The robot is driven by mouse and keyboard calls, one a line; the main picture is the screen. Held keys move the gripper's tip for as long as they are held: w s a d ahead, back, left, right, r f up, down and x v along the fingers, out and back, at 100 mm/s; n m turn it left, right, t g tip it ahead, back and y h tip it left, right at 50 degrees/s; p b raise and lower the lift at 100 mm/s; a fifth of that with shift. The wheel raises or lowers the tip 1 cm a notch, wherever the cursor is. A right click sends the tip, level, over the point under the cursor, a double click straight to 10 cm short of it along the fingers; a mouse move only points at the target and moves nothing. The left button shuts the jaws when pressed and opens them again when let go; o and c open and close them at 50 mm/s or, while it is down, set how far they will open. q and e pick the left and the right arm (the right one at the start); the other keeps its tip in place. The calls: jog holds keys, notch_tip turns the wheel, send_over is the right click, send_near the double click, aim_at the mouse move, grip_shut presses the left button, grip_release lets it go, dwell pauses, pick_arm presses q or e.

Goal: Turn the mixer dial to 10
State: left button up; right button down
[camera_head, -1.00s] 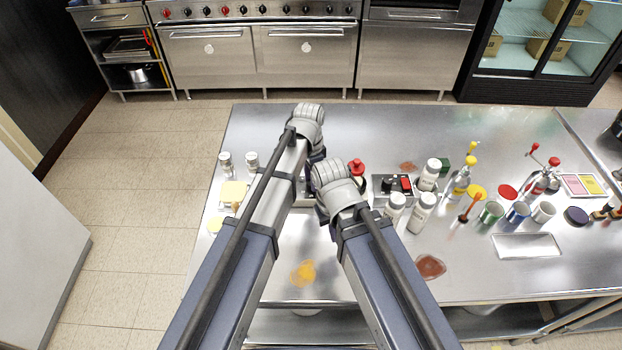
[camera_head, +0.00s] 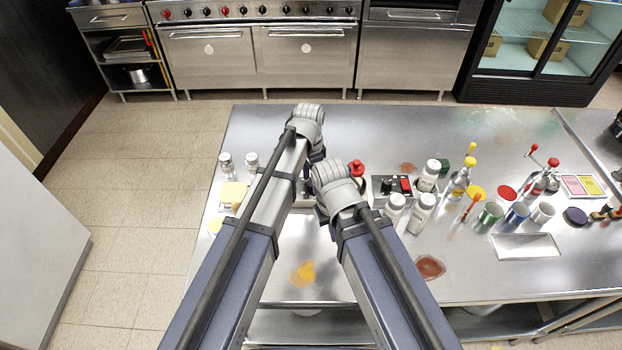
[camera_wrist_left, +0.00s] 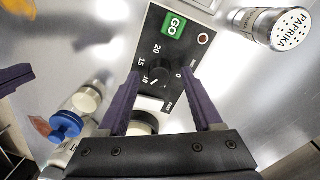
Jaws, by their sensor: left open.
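A black control box (camera_wrist_left: 151,57) shows in the left wrist view with a green GO button (camera_wrist_left: 174,25) and a round black dial (camera_wrist_left: 159,77). Numbers 0, 10, 15 and 20 are printed around the dial. Its white mark points to the lower left, close to the 10. My left gripper (camera_wrist_left: 161,76) is open, with one purple finger on each side of the dial; I cannot tell whether they touch it. In the head view my left arm hides this spot. My right gripper (camera_head: 322,212) is beside it, its fingers mostly hidden by its wrist.
A paprika shaker (camera_wrist_left: 279,28) and a blue-capped bottle (camera_wrist_left: 65,125) are near the box. In the head view, another box with a red switch (camera_head: 405,184), white-capped jars (camera_head: 421,213) and cans stand to the right. A yellow spill (camera_head: 303,273) lies in front. The far counter middle is clear.

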aim_at(311, 182)
pick_arm(q)
notch_tip(311, 182, up, 8)
jog(key=p, duration=0.7)
jog(key=shift+w+f, duration=0.15)
jog(key=shift+f, duration=0.1)
pick_arm(e)
notch_tip(311, 182, up, 7)
jog(key=shift+r, duration=0.2)
pick_arm(q)
jog(key=shift+f, duration=0.15)
pick_arm(e)
jog(key=shift+s, duration=0.1)
